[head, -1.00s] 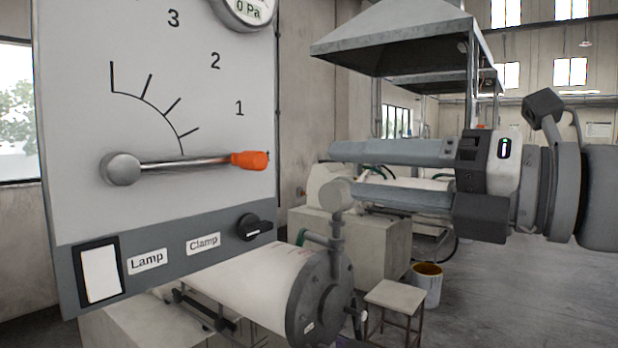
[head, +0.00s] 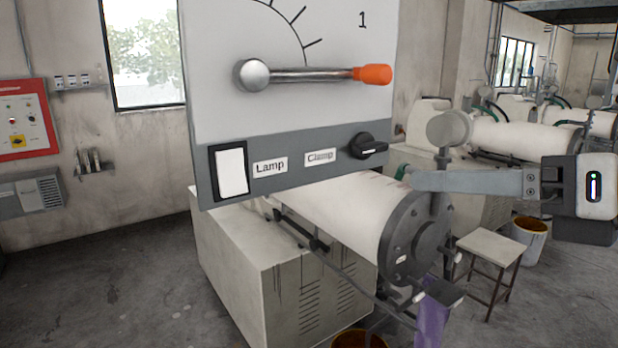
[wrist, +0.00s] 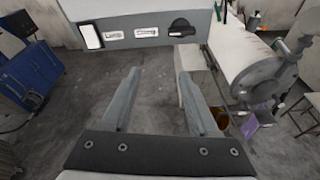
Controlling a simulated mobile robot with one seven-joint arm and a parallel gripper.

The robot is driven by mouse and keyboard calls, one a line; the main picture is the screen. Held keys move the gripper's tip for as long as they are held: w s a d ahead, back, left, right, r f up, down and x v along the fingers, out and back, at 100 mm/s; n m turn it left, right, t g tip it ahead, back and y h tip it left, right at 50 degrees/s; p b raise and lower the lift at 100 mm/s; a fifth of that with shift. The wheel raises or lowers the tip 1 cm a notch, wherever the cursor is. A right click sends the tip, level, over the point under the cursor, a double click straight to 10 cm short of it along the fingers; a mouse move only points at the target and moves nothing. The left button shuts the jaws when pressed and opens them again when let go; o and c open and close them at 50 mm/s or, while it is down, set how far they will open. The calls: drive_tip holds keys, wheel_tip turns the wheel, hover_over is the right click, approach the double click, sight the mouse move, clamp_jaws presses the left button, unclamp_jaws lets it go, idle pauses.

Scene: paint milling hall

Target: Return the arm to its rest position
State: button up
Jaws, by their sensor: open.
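My gripper (head: 412,180) is at the right of the head view, its grey fingers pointing left in front of the mill. In the wrist view my gripper (wrist: 155,85) has its two fingers wide apart with nothing between them. The grey control panel (head: 225,60) stands left of my gripper, apart from it. On the panel, a steel lever with an orange tip (head: 372,75) points right, a little below the mark 1. A black Clamp knob (head: 368,146) and a white Lamp switch (head: 231,171) sit on its lower strip.
The white mill drum (head: 335,210) with a dark end flange lies below the panel. A stool (head: 492,248) and a bucket (head: 530,240) stand at the right. A red wall box (head: 25,120) hangs at the far left. The floor at left (head: 110,270) is clear.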

wheel_tip(320, 180, down, 26)
drive_tip(key=s+n+g+h+b, duration=0.1)
drive_tip(key=n+g+h, duration=0.5)
drive_tip(key=n, duration=2.5)
drive_tip(key=shift+s+a+f+g+h+b, duration=0.2)
drive_tip(key=shift+s+a+g+h+b, duration=0.3)
drive_tip(key=shift+h, duration=0.7)
drive_tip(key=shift+s+d, duration=0.1)
drive_tip(key=shift+d, duration=0.1)
